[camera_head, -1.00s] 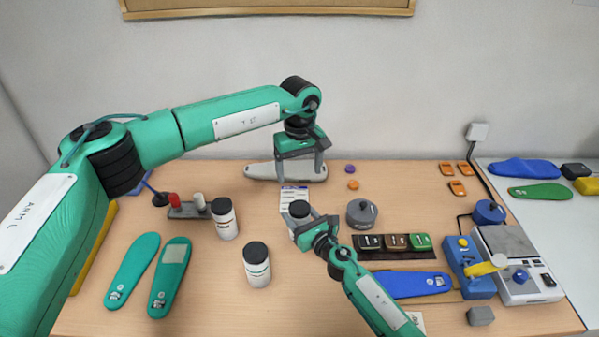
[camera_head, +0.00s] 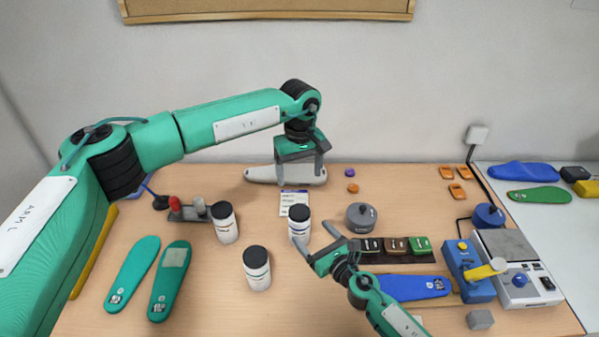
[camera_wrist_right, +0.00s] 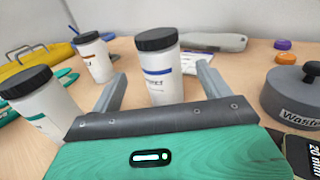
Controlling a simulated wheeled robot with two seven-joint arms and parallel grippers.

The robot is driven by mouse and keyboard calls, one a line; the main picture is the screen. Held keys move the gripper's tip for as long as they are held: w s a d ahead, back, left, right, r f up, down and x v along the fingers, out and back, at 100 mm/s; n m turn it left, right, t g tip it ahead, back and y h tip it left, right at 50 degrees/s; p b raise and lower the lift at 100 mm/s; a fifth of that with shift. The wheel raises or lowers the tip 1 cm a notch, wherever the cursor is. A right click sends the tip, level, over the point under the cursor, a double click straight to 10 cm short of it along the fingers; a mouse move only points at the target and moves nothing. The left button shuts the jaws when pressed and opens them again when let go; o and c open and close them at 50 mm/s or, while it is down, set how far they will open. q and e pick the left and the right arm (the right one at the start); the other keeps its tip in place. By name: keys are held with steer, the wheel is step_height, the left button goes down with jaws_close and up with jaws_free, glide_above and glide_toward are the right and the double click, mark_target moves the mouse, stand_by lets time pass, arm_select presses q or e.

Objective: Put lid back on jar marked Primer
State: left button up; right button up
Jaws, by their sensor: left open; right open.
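Three white jars with black lids stand upright on the table. The blue-striped jar (camera_head: 299,226) has its black lid (camera_head: 299,212) seated on top; it also shows between the fingers in the right wrist view (camera_wrist_right: 164,88). A brown-striped jar (camera_head: 225,226) stands to its left and a green-striped jar (camera_head: 257,272) nearer the front, both lidded. I cannot read which is marked Primer. My right gripper (camera_head: 316,236) is open and empty, just in front and right of the blue-striped jar.
A grey lidded pot (camera_head: 361,218) marked Waste stands right of the blue-striped jar. A dark timer rack (camera_head: 397,258) and a blue insole (camera_head: 412,286) lie further right and front. Green insoles (camera_head: 132,272) lie at the left. The table's front middle is clear.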

steer(key=v, duration=0.6)
steer(key=shift+s+b, duration=0.1)
steer(key=shift+b, duration=0.2)
steer(key=shift+d, duration=0.1)
